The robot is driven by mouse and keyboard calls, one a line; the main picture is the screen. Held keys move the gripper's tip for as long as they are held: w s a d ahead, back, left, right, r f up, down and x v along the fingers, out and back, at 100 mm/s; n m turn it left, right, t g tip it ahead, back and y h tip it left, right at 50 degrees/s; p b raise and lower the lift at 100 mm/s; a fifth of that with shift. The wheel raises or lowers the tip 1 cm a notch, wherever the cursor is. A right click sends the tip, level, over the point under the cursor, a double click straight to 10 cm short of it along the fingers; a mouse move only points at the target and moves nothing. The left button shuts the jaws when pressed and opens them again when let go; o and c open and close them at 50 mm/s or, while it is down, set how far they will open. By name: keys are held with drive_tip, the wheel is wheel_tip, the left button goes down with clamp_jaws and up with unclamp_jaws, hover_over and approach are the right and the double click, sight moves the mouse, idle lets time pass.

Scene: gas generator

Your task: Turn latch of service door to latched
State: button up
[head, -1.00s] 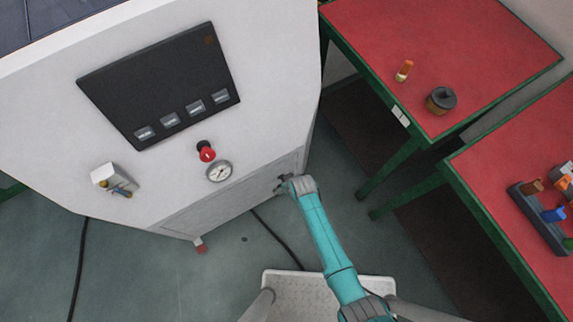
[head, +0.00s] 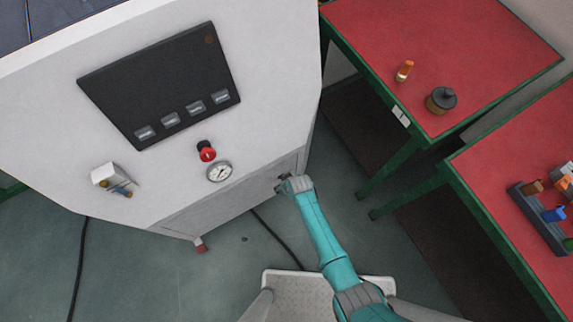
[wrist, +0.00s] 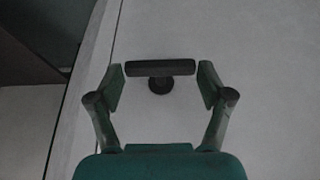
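The service door (head: 232,196) is a pale panel low on the white generator cabinet, and it looks closed. Its latch is a dark bar on a round base; in the wrist view the latch bar (wrist: 160,68) lies horizontal. My gripper (wrist: 161,72) is open, with one finger beyond each end of the bar. Small gaps seem to remain between the fingers and the bar ends. In the head view my gripper (head: 284,185) is at the door's right end, where it and the wrist partly hide the latch.
The cabinet front carries a dark panel (head: 160,86), a red knob (head: 207,154), a gauge (head: 219,171) and a small box-like fitting (head: 112,180). A red-topped table (head: 450,50) stands to the right. A black cable (head: 278,240) lies on the floor.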

drive_tip(key=shift+c, duration=1.4)
